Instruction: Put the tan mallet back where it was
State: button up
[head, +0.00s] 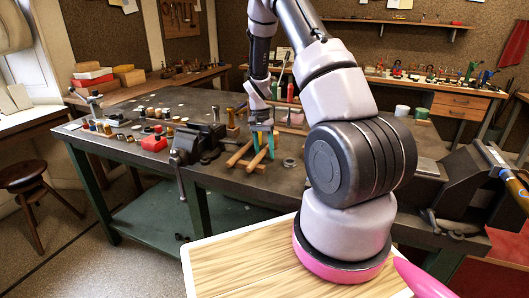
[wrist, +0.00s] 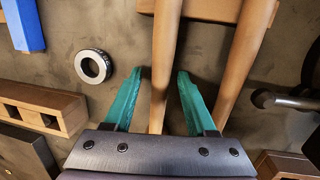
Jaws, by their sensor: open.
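My gripper (head: 263,143) is over the bench beside the vise, pointing down, and it also shows in the wrist view (wrist: 160,73). Its two teal fingers are apart, one on each side of a tan wooden handle (wrist: 164,45). A gap shows between each fingertip and the handle. A second tan handle (wrist: 244,50) lies to the right, outside the fingers. Both handles cross a wooden bar (wrist: 210,9). In the head view, the left handle (head: 238,154) and right handle (head: 257,159) slant over a wooden rest. No mallet head is clear, so I cannot tell which is the tan mallet.
A black vise (head: 197,142) stands left of the gripper. A metal ring (wrist: 93,66), a blue block (wrist: 24,24) and a wooden block with holes (wrist: 44,108) lie to the left in the wrist view. Small parts and a red block (head: 154,143) crowd the bench's left.

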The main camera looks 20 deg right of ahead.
notch_tip(320, 180, up, 23)
jog(key=s+a+t, duration=0.1)
jog(key=a+t, duration=0.1)
jog(key=a, duration=0.1)
jog(key=s+a+r+n+t+y, duration=0.1)
jog(key=s+a+r+n+t, duration=0.1)
jog(key=s+r, duration=0.6)
jog(key=s+a+r+n+t+y, duration=0.1)
jog(key=s+r+t, duration=0.4)
jog(key=s, duration=1)
notch_tip(320, 180, up, 3)
jog(key=a+n, duration=0.1)
jog(key=a, duration=0.1)
jog(key=shift+s+a+n, duration=0.35)
jog(key=shift+s+n, duration=0.05)
